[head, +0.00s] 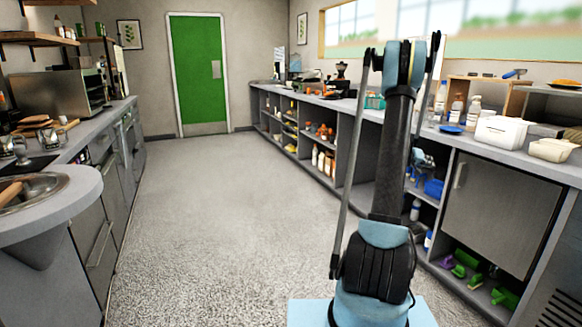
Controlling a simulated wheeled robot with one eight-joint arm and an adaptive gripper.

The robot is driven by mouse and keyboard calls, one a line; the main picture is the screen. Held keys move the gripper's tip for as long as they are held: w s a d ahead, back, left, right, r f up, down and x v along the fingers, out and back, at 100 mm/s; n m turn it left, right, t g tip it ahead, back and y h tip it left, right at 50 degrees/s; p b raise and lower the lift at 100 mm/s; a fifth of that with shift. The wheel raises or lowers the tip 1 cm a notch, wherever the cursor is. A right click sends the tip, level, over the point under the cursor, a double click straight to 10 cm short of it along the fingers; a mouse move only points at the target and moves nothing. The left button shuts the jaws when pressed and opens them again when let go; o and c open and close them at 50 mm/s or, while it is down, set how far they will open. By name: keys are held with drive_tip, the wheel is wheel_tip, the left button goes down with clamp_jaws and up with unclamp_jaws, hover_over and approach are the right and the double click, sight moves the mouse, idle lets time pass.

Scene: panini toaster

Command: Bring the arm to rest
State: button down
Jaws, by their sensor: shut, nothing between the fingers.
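My arm stands upright at the right of centre in the head view, rising from its pale blue base with its elbow near the top of the picture. Beyond the elbow it folds down behind the upright link. A small blue and dark part, which appears to be my gripper (422,162), shows just right of the link, in front of the right counter's shelving. It is shut and holds nothing. Its fingertips are too small and too covered to make out clearly.
A long right counter (468,141) carries bottles, a white box (502,132) and other items close beside my arm. A left counter (86,127) holds a steel appliance (62,92). The speckled floor (210,220) between them is clear to the green door (197,75).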

drive_tip(key=s+a+r+n+g+y, duration=0.1)
drive_tip(key=s+a+r+y, duration=0.2)
drive_tip(key=s+a, duration=0.75)
drive_tip(key=s+a+r+y, duration=0.3)
drive_tip(key=s+a, duration=0.7)
drive_tip(key=a, duration=0.2)
drive_tip(key=s+a+f+n+g+y, duration=0.1)
drive_tip(key=s+a+f, duration=0.4)
drive_tip(key=s+a, duration=0.6)
drive_tip(key=s+a+f+n+g+y, duration=0.1)
drive_tip(key=s+a+f+n+y, duration=0.2)
drive_tip(key=s+a+f+y, duration=0.3)
drive_tip(key=s+a, duration=0.2)
drive_tip(key=s, duration=0.4)
drive_tip(key=s+a, duration=0.3)
drive_tip(key=s, duration=0.3)
drive_tip(key=shift+s+a, duration=0.3)
drive_tip(key=shift+s, duration=0.1)
drive_tip(key=shift+w+f, duration=0.25)
drive_tip(key=shift+w, duration=0.25)
